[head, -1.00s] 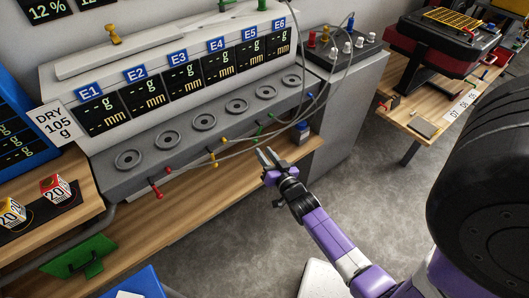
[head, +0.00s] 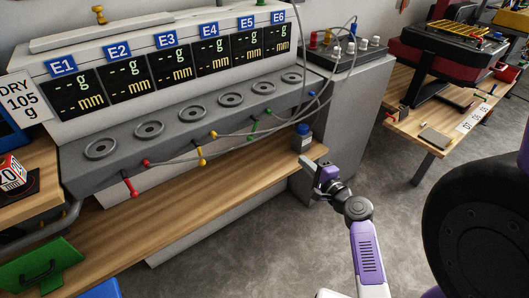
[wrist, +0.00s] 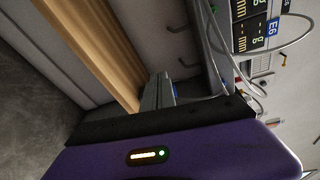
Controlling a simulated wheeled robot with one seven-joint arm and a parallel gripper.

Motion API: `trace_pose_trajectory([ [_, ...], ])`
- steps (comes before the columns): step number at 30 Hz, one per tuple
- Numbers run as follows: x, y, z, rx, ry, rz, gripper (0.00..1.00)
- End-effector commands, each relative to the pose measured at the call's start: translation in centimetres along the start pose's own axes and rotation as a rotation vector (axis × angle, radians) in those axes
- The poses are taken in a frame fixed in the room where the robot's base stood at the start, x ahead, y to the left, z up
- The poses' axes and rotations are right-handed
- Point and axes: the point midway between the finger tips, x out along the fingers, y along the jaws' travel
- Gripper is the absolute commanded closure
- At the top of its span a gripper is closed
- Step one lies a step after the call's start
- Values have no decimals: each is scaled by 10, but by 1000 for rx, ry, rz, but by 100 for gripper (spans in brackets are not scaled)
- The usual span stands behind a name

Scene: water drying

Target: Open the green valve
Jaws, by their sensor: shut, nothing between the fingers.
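A small green lever-like fitting (head: 252,134) hangs at the lower front edge of the grey ledge, below the E4 and E5 displays. A green piece (head: 260,3) also shows on top of the machine, cut by the picture edge. I cannot tell for sure which is the valve. My gripper (head: 312,168) is shut and empty, to the right of and nearer than the hanging green fitting, apart from it. It is beside the right end of the wooden shelf. In the wrist view the shut fingers (wrist: 164,90) point toward the shelf and machine; no green fitting is clear there.
A blue-capped bottle (head: 302,137) stands on the wooden shelf (head: 170,205) near my gripper. Grey floor is open at the lower right.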

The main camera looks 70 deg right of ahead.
Motion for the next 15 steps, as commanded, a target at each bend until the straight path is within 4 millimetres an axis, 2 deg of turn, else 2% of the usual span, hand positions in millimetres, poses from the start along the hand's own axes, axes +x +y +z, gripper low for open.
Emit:
trace_pose_trajectory([
  [3,-2,-25,33,101,-135,-59,100],
  [6,-6,-35,51,147,-211,-85,100],
  [11,-4,-37,62,157,-254,-87,100],
  [15,13,-39,66,155,-254,-88,100],
])
